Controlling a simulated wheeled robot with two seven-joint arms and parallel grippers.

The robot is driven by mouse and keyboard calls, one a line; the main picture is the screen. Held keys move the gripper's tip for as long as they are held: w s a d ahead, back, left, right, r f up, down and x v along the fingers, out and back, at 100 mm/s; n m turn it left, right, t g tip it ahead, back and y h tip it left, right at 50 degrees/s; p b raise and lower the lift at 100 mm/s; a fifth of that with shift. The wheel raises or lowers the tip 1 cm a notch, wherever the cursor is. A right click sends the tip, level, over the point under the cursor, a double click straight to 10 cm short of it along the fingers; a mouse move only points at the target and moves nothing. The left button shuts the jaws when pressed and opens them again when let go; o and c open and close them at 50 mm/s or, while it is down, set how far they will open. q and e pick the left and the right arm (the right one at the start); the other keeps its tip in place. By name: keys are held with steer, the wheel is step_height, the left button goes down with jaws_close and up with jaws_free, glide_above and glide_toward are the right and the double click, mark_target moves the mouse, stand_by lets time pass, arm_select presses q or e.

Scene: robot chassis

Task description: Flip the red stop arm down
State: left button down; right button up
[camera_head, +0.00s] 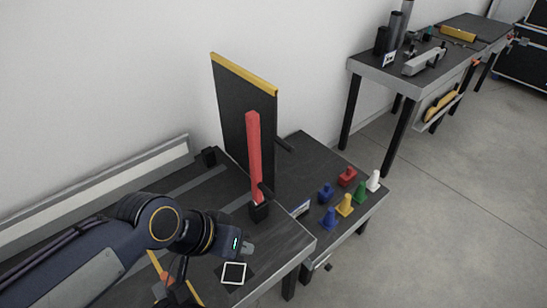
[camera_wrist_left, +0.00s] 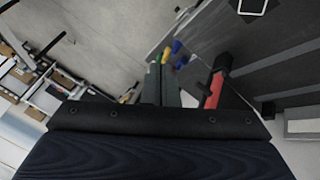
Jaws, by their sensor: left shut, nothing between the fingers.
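The red stop arm (camera_head: 254,155) stands upright on a small black base (camera_head: 260,211) at the near table's right part. It also shows in the left wrist view (camera_wrist_left: 214,90), right of my fingers. My left gripper (camera_head: 249,248) is in front of the stop arm and a little left of its base, apart from it in the head view. Its fingers are shut with nothing between them; they show at the middle of the left wrist view (camera_wrist_left: 163,84). My right gripper is not in view.
A black panel with a yellow top edge (camera_head: 244,73) stands behind the stop arm. Several coloured pieces (camera_head: 345,204) sit on the lower table (camera_head: 316,158) to the right. A white square outline (camera_head: 234,273) lies on the near table. Another table with tools (camera_head: 380,73) stands farther back.

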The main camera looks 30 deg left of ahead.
arm_select(q)
steer(key=shift+s, duration=0.2)
steer(key=w+a+f+m+g+y+b, duration=0.2)
steer(key=w+a+f+m+y+b, duration=0.15)
steer(key=w+f+y+b, duration=0.3)
steer(key=w+a+f+m+g+y+b, duration=0.25)
steer(key=w+a+f+y+b, duration=0.2)
steer(key=f+b, duration=0.4)
steer(key=w+d+r+t+y+b, duration=0.2)
steer(key=w+d+y+b, duration=0.2)
steer(key=w, duration=0.2)
steer(key=w+d+r+t+y+b, duration=0.2)
steer(key=w+d+t+y+b, duration=0.1)
steer(key=w+d+y+b, duration=0.2)
steer(key=shift+w+d+r+t, duration=0.3)
steer(key=shift+w+r+t, duration=0.05)
steer(key=shift+w, duration=0.4)
